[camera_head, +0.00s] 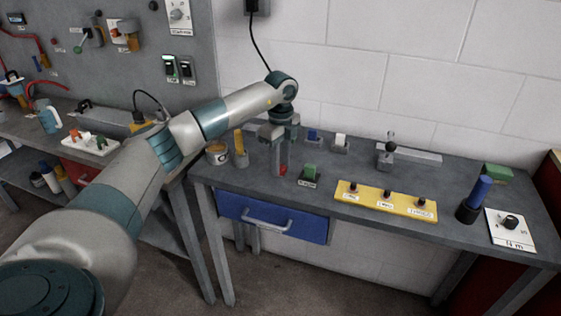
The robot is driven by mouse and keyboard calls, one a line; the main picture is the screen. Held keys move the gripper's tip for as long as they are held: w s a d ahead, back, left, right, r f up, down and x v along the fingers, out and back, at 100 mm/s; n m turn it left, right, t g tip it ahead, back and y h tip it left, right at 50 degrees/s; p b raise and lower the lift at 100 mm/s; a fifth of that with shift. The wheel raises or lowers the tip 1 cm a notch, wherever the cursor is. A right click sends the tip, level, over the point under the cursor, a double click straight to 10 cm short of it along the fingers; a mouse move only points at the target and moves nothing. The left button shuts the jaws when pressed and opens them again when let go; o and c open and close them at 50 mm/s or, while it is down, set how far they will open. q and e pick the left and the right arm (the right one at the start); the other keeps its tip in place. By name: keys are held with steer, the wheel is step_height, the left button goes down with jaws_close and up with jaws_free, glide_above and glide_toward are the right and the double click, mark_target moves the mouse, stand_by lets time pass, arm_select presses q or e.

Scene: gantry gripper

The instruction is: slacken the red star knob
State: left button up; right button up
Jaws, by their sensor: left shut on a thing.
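The red star knob (283,170) shows as a small red patch low between the fingers of my left gripper (281,168), near the front edge of the grey bench. My left arm reaches in from the left, and the gripper points down with its fingers shut on the knob. The fingers hide most of the knob and whatever it is mounted on. How far it is turned cannot be seen. My right gripper is not in view.
A yellow strip with several dark knobs (386,201) lies further right, then a blue-handled tool (475,198) and a white dial plate (510,230). A yellow-handled item (240,148) stands close left.

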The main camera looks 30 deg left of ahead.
arm_select(q)
steer(key=shift+a+r+n, duration=0.1)
steer(key=shift+r+n, duration=0.05)
steer(key=shift+n, duration=0.55)
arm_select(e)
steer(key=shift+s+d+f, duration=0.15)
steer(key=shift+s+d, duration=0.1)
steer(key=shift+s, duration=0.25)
arm_select(q)
steer(key=o, duration=1)
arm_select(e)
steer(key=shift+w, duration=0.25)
arm_select(q)
steer(key=shift+o, duration=0.2)
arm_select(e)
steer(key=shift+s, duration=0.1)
